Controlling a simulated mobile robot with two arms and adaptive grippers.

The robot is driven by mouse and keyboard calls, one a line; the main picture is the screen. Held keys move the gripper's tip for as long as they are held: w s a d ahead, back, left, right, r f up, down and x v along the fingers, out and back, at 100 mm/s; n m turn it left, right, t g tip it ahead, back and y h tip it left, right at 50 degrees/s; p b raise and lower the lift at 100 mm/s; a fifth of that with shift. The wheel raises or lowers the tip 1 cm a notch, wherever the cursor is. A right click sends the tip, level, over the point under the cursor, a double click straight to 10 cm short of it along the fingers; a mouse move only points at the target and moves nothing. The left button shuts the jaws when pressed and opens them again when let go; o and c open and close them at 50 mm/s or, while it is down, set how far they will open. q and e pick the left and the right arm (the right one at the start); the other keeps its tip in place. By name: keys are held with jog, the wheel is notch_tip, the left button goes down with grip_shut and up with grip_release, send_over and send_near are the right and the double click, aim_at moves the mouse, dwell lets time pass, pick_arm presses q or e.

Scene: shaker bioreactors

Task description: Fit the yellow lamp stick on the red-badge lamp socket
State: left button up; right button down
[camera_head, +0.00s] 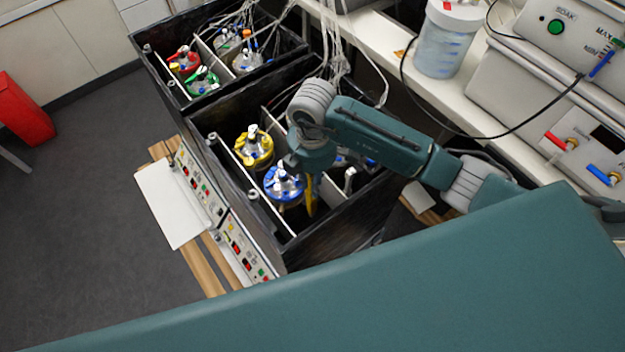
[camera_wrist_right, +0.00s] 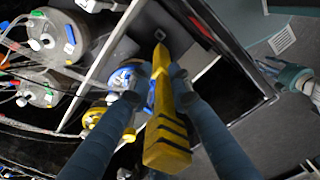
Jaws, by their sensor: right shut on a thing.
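The yellow lamp stick (camera_wrist_right: 167,115) shows large in the right wrist view, with black bands near its nearer end. My right gripper (camera_wrist_right: 156,84) is shut on it, one finger on each side. In the head view the stick (camera_head: 310,196) hangs below my right gripper (camera_head: 308,172), steeply tilted, just right of the blue-capped vessel and over the near black box. My left gripper is not in view.
The near black box (camera_head: 345,206) holds a yellow-capped vessel (camera_head: 254,147) and a blue-capped vessel (camera_head: 284,184), with white divider bars. A second box behind holds red- and green-capped vessels. Tubes hang above. Control panels (camera_head: 199,185) line the left side. A bench stands right.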

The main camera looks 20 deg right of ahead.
aim_at(313, 207)
jog(key=shift+f+b, duration=3.45)
jog(key=shift+f, duration=0.85)
jog(key=shift+f+b, duration=1.2)
jog(key=shift+f, duration=0.85)
jog(key=shift+m+p, duration=0.4)
jog(key=shift+m, duration=0.1)
jog(key=shift+p, duration=0.35)
jog(key=shift+f+b, duration=0.3)
jog(key=shift+f, duration=0.25)
